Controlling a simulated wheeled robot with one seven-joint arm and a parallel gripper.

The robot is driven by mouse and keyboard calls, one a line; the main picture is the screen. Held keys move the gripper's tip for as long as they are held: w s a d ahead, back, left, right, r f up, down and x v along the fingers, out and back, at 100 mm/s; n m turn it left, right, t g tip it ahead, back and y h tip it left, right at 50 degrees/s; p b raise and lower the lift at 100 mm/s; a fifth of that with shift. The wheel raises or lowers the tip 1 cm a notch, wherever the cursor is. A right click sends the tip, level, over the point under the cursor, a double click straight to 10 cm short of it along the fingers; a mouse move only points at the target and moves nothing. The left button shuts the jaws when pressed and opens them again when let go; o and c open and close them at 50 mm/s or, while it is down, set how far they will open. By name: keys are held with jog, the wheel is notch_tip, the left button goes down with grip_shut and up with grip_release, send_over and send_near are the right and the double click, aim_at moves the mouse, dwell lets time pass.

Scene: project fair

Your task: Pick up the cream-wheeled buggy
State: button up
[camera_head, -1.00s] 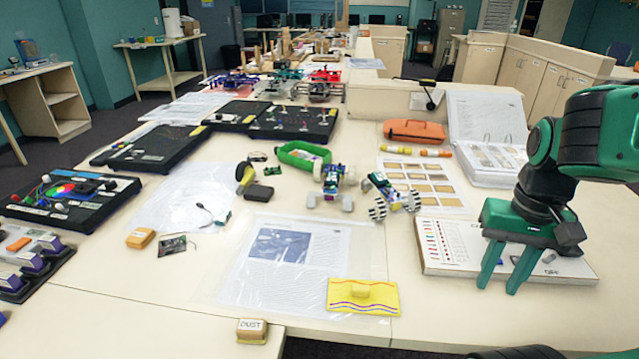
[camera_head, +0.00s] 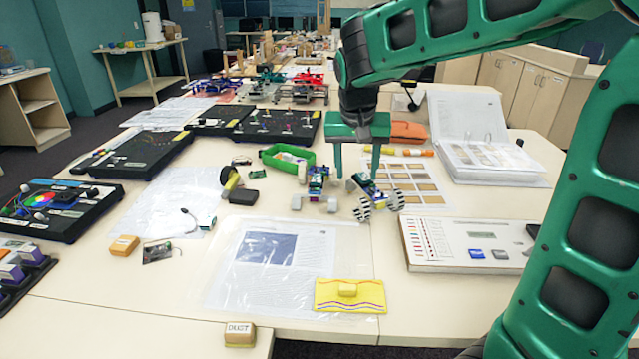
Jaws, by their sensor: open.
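The buggy with plain cream wheels (camera_head: 316,184) stands on the table near the middle of the head view, with blue and green parts on its body. A second buggy (camera_head: 371,191), with black-and-white patterned wheels, stands just right of it. My gripper (camera_head: 357,177) is open and empty, fingers pointing down. Its left finger shows just right of the cream-wheeled buggy, and its right finger overlaps the second buggy in the picture. I cannot tell how high the fingertips are or whether they touch anything.
A green tray (camera_head: 287,158) lies behind the cream-wheeled buggy. A black block (camera_head: 243,197) and a yellow-and-black item lie to its left. A white panel board (camera_head: 470,246) lies at right. A printed sheet in plastic (camera_head: 275,275) and yellow card (camera_head: 350,297) lie in front.

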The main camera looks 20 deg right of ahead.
send_near(317, 180)
jog(key=shift+s+d+f+t, duration=0.15)
jog(key=shift+d+f+t, duration=0.1)
jog(key=shift+f, duration=0.15)
jog(key=shift+s+d+f+t, duration=0.15)
jog(key=shift+s+d+f, duration=0.05)
jog(key=shift+d+f, duration=0.15)
jog(key=x, duration=0.4)
jog(key=shift+w+a+f, duration=0.1)
jog(key=shift+w+a, duration=0.15)
jog(key=shift+a, duration=0.15)
jog(key=shift+x, duration=3.25)
jog(key=shift+a, duration=0.15)
jog(key=c, duration=1)
